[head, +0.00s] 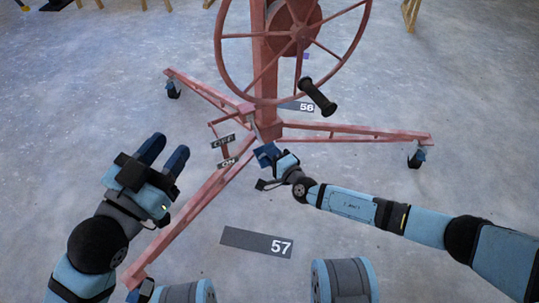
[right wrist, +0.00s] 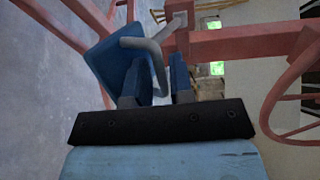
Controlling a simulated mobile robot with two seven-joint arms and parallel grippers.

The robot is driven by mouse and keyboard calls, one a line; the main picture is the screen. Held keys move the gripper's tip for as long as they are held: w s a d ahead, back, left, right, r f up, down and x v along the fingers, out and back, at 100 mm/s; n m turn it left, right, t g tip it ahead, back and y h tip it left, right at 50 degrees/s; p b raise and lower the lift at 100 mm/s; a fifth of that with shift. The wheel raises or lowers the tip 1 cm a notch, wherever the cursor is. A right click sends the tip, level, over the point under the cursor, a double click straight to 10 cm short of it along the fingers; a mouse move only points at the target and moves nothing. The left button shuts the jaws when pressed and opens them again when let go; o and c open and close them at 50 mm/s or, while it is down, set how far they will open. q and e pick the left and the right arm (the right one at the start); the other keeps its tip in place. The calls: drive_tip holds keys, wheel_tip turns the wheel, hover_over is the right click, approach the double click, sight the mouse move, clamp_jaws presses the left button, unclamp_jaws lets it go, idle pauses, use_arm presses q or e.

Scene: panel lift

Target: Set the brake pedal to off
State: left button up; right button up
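The brake pedal is a blue plate (head: 265,154) on a bent grey rod, low at the front of the red lift's post. It is large in the right wrist view (right wrist: 118,60), tilted, with the grey rod (right wrist: 143,43) bending toward my fingers. My right gripper (head: 279,158) is right beside the pedal. Its two blue fingers (right wrist: 158,82) stand apart with the rod's end showing between them; I see no clear grip. An OFF plate (head: 223,141) sits above an ON plate (head: 228,164) left of the pedal. My left gripper (head: 164,156) is open and empty.
The red lift has a large handwheel (head: 292,48) with a black handle (head: 318,97) above my right gripper. Its legs (head: 190,216) spread over the floor on casters (head: 416,158). Floor markers 57 (head: 257,242) and 58 (head: 300,106) lie flat. Open floor surrounds it.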

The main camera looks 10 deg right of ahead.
drive_tip(key=shift+w+a, duration=0.25)
drive_tip(key=shift+w, duration=0.2)
clamp_jaws()
